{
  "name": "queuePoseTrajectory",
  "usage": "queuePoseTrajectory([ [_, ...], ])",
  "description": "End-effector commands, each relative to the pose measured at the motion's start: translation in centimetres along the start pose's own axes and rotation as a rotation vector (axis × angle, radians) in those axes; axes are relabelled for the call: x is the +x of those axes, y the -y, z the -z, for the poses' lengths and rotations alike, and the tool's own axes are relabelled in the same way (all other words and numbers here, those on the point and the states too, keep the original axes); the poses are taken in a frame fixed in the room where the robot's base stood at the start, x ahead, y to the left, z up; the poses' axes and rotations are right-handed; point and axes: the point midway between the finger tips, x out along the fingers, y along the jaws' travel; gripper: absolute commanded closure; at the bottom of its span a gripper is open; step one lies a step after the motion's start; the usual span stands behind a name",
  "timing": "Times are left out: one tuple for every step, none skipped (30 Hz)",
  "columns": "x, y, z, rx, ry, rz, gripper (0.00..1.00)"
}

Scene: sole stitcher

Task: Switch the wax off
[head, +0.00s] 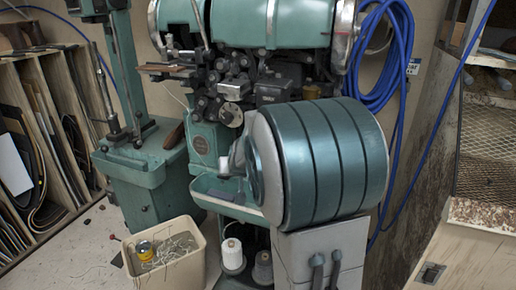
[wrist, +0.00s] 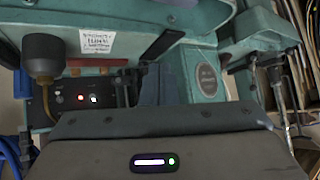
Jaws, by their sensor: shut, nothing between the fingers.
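In the wrist view, a dark control panel (wrist: 85,96) on the green stitcher carries a small red light or button and a white one beside it. Which of them belongs to the wax cannot be told, and no switch position is readable. My gripper (wrist: 166,76) shows as a dark blue-grey tapered shape, shut and empty, at the middle of the wrist view. It is to the right of the panel in the picture, apart from the lights. In the head view the stitcher (head: 270,30) stands at the back; the panel and my gripper cannot be made out there.
A bin of thread (head: 165,262) stands on the floor. Shelves (head: 40,140) are at the left. Blue hose (head: 385,60) and a mesh-sided cabinet (head: 488,135) are at the right.

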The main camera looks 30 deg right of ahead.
Motion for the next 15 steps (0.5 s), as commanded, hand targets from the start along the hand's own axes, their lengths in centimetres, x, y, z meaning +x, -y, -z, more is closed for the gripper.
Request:
queuePoseTrajectory([
  [-2.4,1.3,-2.0,-0.018,0.063,0.041,1.00],
  [-3.6,1.9,-3.4,-0.033,0.105,0.061,1.00],
  [-5.3,2.7,-5.3,-0.053,0.162,0.084,1.00],
  [-6.5,3.1,-6.7,-0.069,0.205,0.098,1.00],
  [-7.8,3.5,-8.1,-0.087,0.246,0.110,1.00],
  [-9.5,3.9,-10.0,-0.112,0.300,0.121,1.00],
  [-10.8,4.1,-11.4,-0.131,0.340,0.127,1.00],
  [-11.9,4.1,-12.8,-0.149,0.378,0.128,1.00],
  [-13.4,4.1,-14.6,-0.175,0.425,0.128,1.00],
  [-14.5,4.0,-15.8,-0.191,0.458,0.126,1.00],
  [-15.4,3.9,-16.9,-0.208,0.488,0.122,1.00],
  [-16.6,3.6,-18.2,-0.228,0.525,0.115,1.00],
  [-17.3,3.4,-19.1,-0.242,0.548,0.108,1.00],
  [-18.0,3.2,-19.9,-0.254,0.570,0.102,1.00],
  [-18.7,3.0,-20.8,-0.267,0.595,0.093,1.00],
])
